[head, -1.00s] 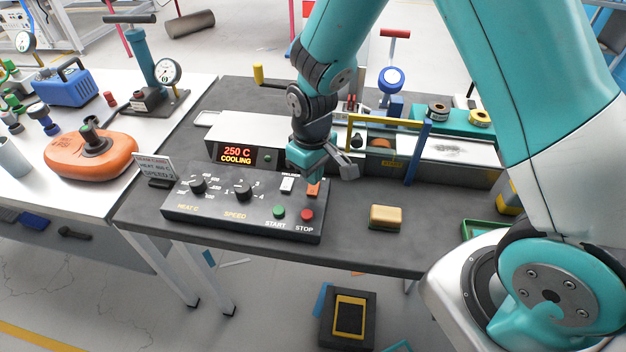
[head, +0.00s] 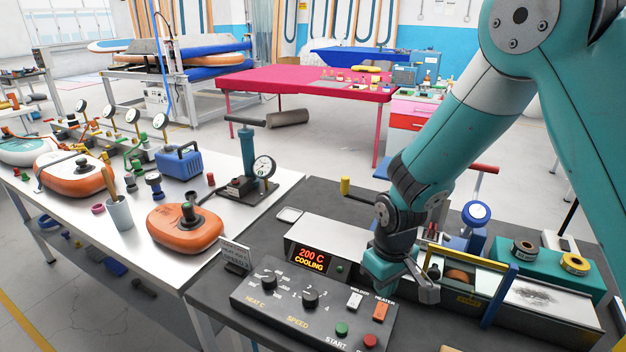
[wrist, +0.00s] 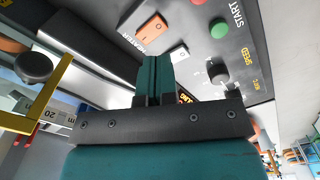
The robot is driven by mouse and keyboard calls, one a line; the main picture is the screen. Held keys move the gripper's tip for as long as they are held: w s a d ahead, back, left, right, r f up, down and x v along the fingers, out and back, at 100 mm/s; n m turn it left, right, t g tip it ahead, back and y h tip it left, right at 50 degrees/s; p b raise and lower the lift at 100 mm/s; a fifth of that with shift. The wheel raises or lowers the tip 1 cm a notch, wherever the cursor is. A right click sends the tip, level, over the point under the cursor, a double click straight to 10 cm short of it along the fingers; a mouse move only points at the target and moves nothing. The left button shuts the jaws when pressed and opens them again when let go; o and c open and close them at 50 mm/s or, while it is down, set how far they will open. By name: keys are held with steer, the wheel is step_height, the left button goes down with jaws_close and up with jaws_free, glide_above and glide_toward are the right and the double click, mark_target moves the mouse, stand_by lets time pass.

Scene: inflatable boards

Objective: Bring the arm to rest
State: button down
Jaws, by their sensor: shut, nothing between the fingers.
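My teal arm (head: 465,110) reaches down from the upper right in the head view. My gripper (head: 425,292) is shut and empty, a little above the back right corner of the dark control panel (head: 290,305). In the wrist view, my gripper's closed fingers (wrist: 153,75) point toward the orange heater switch (wrist: 152,32) and the white welder switch (wrist: 179,53); I cannot tell whether they touch anything. In the head view, the heater switch (head: 381,312) lies just left of and below the gripper. The display (head: 311,258) reads 200 C, COOLING.
The welding machine's yellow-and-blue frame (head: 497,298) stands close right of the gripper. A white bench (head: 130,240) with orange inflatables (head: 185,229) and a pump (head: 248,160) is at left. Open floor (head: 330,145) lies beyond the benches.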

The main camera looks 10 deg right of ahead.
steer(key=s+a+r+n+y, duration=0.1)
steer(key=s+a+r+y, duration=0.1)
steer(key=s+r, duration=0.8)
steer(key=s+a+r+y, duration=0.2)
steer(key=s+r, duration=0.8)
steer(key=r, duration=0.1)
steer(key=shift+a+n, duration=0.2)
steer(key=shift+n, duration=0.2)
steer(key=shift+a+r, duration=0.1)
